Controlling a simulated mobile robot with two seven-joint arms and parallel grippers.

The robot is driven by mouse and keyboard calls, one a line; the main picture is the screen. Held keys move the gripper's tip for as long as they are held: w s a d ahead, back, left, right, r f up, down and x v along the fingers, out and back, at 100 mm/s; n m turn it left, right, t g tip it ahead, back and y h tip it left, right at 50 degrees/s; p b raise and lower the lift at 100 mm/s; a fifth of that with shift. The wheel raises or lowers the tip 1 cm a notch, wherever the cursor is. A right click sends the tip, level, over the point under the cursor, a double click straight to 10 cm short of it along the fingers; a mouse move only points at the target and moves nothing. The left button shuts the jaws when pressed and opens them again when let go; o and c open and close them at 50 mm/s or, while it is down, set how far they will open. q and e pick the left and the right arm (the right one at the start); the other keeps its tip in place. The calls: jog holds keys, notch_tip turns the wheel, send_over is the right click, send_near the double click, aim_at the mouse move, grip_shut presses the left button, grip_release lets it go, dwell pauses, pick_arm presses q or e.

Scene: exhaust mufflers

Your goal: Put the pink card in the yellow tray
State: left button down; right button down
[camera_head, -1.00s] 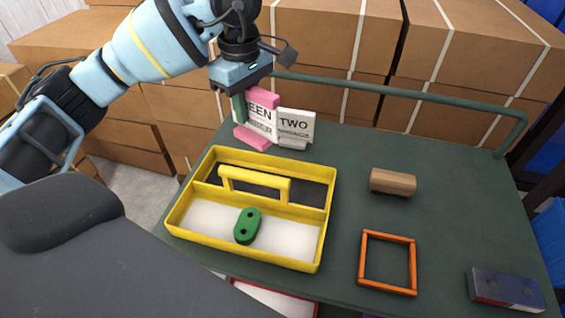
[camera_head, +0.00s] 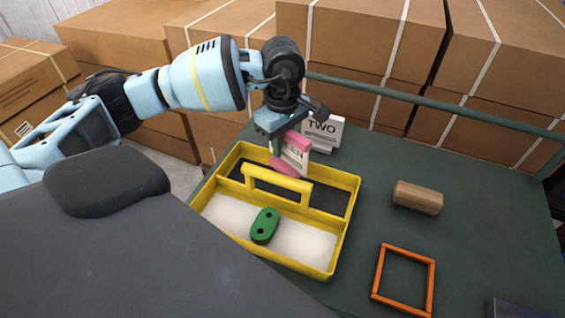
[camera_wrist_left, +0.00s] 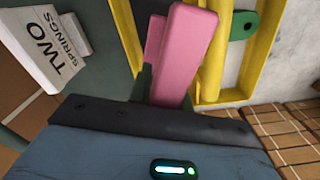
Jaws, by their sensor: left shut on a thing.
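The pink card (camera_head: 297,142), a pink stand with a white lettered face, is held tilted in my left gripper (camera_head: 279,146). It overlaps the far rim and dark rear compartment of the yellow tray (camera_head: 345,232) in the head view; its exact height over the tray is hard to tell. In the left wrist view the card's pink back (camera_wrist_left: 184,55) is against the dark green finger, with the tray's yellow edge (camera_wrist_left: 262,50) beside it. My left gripper is shut on the card. My right gripper is not in view.
A green block with two holes (camera_head: 265,226) lies in the tray's white front compartment. A white "TWO" card (camera_head: 322,130) stands just behind the tray. A wooden block (camera_head: 418,197) and an orange frame (camera_head: 404,250) lie to the right. A green rail (camera_head: 430,102) runs along the back.

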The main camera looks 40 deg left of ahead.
aim_at(283, 159)
pick_arm(q)
jog(key=shift+f, duration=3.6)
jog(key=c, duration=1.3)
grip_release()
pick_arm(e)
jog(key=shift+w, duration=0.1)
